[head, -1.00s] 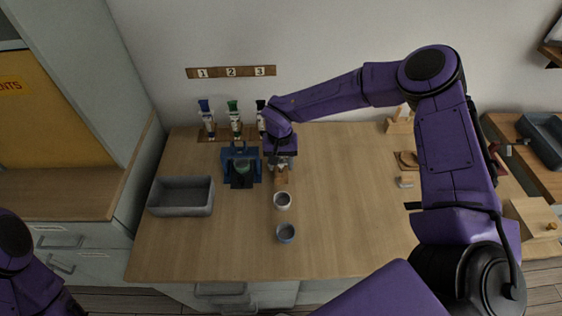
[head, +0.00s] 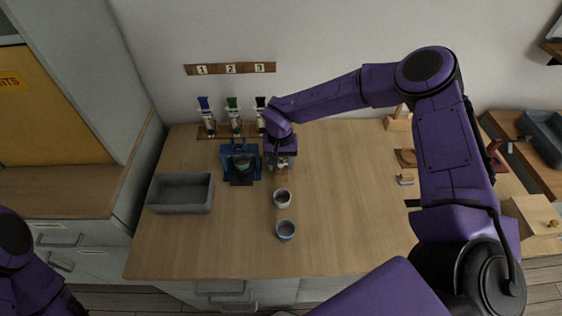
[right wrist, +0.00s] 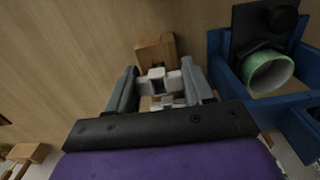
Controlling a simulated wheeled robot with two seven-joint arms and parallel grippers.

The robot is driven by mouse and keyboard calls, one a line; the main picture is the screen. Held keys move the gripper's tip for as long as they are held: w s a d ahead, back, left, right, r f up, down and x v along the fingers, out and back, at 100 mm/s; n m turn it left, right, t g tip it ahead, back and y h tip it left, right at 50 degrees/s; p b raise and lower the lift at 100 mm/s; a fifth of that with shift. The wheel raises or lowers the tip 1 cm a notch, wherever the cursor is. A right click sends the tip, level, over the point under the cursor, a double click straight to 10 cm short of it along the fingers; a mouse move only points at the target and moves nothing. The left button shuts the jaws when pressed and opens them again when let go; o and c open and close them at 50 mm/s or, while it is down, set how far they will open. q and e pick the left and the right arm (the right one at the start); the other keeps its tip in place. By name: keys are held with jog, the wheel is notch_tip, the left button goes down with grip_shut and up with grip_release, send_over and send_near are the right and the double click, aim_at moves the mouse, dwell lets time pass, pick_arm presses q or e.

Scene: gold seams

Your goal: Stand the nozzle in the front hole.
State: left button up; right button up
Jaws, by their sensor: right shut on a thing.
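My right gripper (head: 281,163) is over the back middle of the table, pointing down. In the right wrist view its two grey fingers (right wrist: 160,92) are shut on a small white nozzle (right wrist: 157,80). A small wooden block (head: 281,175) is just in front of the gripper; it also shows beyond the fingertips in the right wrist view (right wrist: 155,49). The block's holes are hidden or too small to make out, and I cannot tell whether the nozzle touches it. Only part of my left arm shows at the lower left; its gripper is out of view.
A white cup (head: 282,198) and a blue-grey cup (head: 286,230) stand in front. A grey bin (head: 181,208) is at left. The table right of the cups is clear.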

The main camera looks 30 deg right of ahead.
jog(key=shift+f, duration=0.6)
jog(key=shift+f, duration=0.25)
dwell(0.7)
jog(key=o, duration=0.6)
jog(key=shift+o, duration=1.3)
jog(key=shift+w+a, duration=0.1)
jog(key=shift+s+d, duration=0.2)
jog(key=shift+d, duration=0.05)
jog(key=shift+w+a, duration=0.1)
jog(key=shift+a, duration=0.1)
